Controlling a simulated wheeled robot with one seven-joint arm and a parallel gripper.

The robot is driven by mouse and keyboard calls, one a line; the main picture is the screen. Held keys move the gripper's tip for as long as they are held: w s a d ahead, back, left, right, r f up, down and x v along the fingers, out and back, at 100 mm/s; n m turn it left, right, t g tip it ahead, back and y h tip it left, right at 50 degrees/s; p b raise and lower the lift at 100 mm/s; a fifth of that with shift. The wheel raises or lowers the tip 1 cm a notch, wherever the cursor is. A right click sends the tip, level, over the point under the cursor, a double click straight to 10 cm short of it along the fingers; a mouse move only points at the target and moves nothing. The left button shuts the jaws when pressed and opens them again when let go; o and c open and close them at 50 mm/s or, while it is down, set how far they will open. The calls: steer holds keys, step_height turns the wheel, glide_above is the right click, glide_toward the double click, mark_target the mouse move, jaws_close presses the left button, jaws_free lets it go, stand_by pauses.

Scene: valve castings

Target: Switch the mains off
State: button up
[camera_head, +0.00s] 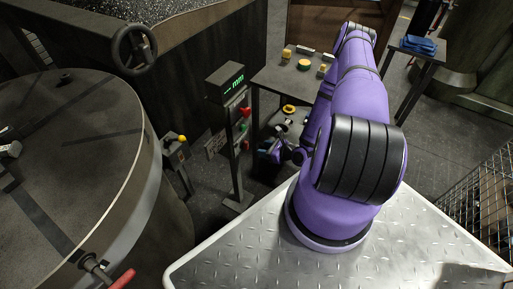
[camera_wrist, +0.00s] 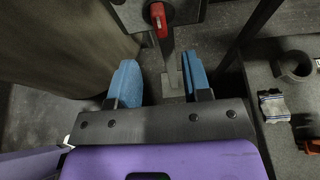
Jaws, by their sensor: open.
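A red switch handle (camera_wrist: 158,18) on a grey box is at the top of the wrist view, beyond my fingertips. In the head view, small red parts (camera_head: 246,112) show on the side of a dark post (camera_head: 236,160) that carries a green-lit display (camera_head: 233,82). My gripper (camera_wrist: 160,62) has two blue fingers spread apart with nothing between them. The handle lies ahead of the gap, apart from the fingers. In the head view my gripper (camera_head: 268,150) is low beside the post, partly hidden by my arm.
A dark table (camera_head: 270,78) with yellow-topped parts stands behind the post. A pedestal with a yellow knob (camera_head: 182,138) stands left, beside a large round vessel (camera_head: 75,150). In the wrist view, a bench with a ring-shaped part (camera_wrist: 296,65) is close on the right.

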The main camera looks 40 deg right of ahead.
steer(key=shift+v, duration=1.05)
steer(key=shift+s, duration=0.15)
